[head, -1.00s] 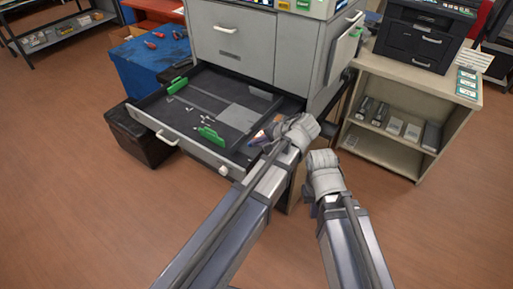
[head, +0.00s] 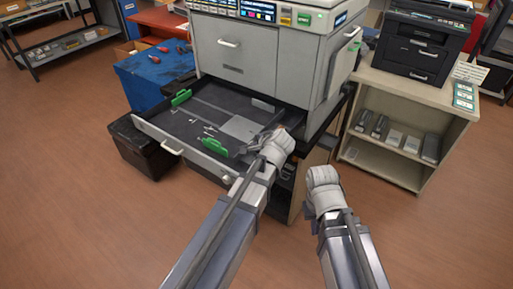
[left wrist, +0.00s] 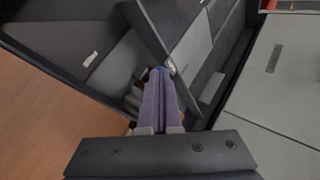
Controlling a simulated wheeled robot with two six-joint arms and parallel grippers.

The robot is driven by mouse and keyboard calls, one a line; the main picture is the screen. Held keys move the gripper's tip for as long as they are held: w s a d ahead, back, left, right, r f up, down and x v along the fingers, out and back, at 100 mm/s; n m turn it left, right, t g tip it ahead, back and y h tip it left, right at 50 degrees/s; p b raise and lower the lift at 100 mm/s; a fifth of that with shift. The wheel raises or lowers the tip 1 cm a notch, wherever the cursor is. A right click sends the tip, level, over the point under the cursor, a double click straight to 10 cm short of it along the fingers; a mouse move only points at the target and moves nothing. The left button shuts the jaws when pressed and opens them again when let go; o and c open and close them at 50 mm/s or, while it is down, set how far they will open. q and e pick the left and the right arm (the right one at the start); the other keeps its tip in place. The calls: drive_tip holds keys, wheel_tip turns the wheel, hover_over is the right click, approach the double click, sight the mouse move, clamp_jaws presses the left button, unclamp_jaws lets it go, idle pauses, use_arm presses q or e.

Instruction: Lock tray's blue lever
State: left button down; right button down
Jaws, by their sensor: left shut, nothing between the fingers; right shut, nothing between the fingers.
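The printer's paper tray (head: 160,137) is pulled out below the cabinet, with green guides (head: 181,97) inside. My left gripper (head: 270,134) is over the tray's right side, its fingers largely hidden by the hand in the head view. In the left wrist view the fingers (left wrist: 160,74) are shut and empty, down among dark tray parts.
The printer body (head: 240,55) rises behind the tray. A black bin (head: 140,147) and a blue cabinet (head: 150,75) stand at its left. A cream shelf (head: 400,140) with cartridges and a black printer on top stands at the right. The front floor is clear.

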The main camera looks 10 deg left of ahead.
use_arm(q)
drive_tip(key=shift+s+d, duration=0.1)
drive_tip(key=shift+d, duration=0.05)
drive_tip(key=shift+s+d, duration=0.2)
drive_tip(key=shift+d, duration=0.4)
drive_tip(key=shift+r, duration=0.1)
